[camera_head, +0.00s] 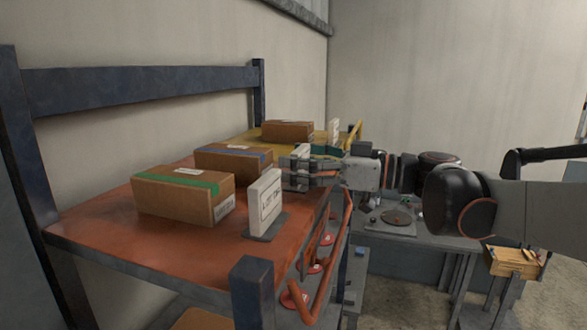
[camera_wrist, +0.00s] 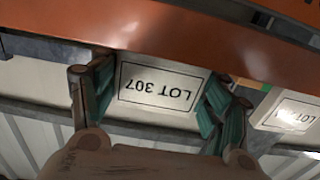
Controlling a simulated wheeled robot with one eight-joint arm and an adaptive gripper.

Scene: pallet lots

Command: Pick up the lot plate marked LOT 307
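The plate marked LOT 307 (camera_wrist: 160,86) is a white block with a black-framed label, upside down in the wrist view. It lies between the green-padded fingers of my gripper (camera_wrist: 160,100), one at each side of it. The pads are apart by about the plate's width; whether they press on its edges I cannot tell. In the head view, my gripper (camera_head: 300,174) is at the middle white plate (camera_head: 301,153), partly hiding it, over the shelf's right edge.
A nearer white plate (camera_head: 264,201) stands on a dark base on the orange shelf (camera_head: 110,235). Cardboard boxes (camera_head: 183,195) stand left of the plates. Another labelled plate (camera_wrist: 290,112) is right in the wrist view. A red rail (camera_head: 335,262) runs along the shelf's right side.

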